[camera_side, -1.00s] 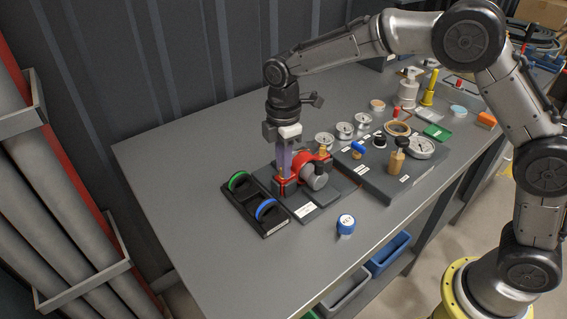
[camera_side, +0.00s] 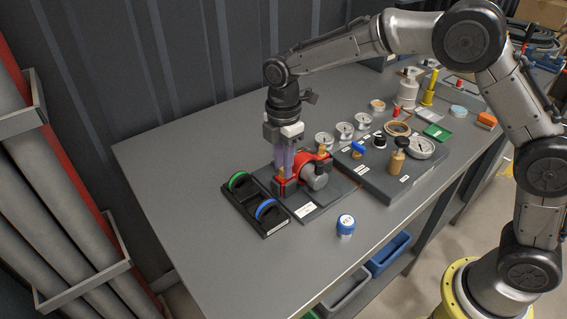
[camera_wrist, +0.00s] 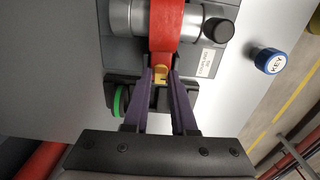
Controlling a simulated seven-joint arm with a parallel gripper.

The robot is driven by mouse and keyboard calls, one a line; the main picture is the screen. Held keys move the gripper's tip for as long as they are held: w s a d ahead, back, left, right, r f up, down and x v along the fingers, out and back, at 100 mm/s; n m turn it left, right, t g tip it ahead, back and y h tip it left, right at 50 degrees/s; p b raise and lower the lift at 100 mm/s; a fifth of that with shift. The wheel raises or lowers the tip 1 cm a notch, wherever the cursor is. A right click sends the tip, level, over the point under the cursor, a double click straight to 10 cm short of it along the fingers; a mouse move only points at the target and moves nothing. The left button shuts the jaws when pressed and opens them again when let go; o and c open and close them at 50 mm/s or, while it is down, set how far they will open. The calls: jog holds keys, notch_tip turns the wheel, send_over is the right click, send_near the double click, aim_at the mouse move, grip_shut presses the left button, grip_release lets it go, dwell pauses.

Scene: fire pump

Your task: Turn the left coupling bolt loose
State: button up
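The red pump coupling (camera_side: 318,163) sits on a dark plate on the bench, joined to a grey cylinder (camera_side: 315,178). In the wrist view the red band (camera_wrist: 166,30) runs down toward a small brass-yellow bolt (camera_wrist: 160,74). My gripper (camera_side: 283,180) points straight down at the coupling's left side. In the wrist view its two purple fingers (camera_wrist: 161,76) stand apart, one on each side of the bolt. Whether they touch it is too small to tell. In the side view the fingers and the coupling's red parts largely hide the bolt.
A black tray (camera_side: 237,209) with a green ring (camera_side: 238,180) and a blue ring (camera_side: 265,208) lies just left of the pump. A grey board (camera_side: 372,178) with fittings lies to the right. The bench's front left is clear.

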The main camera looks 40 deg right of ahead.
jog(key=shift+o, duration=1.4)
notch_tip(320, 180, up, 14)
jog(key=shift+f, duration=0.1)
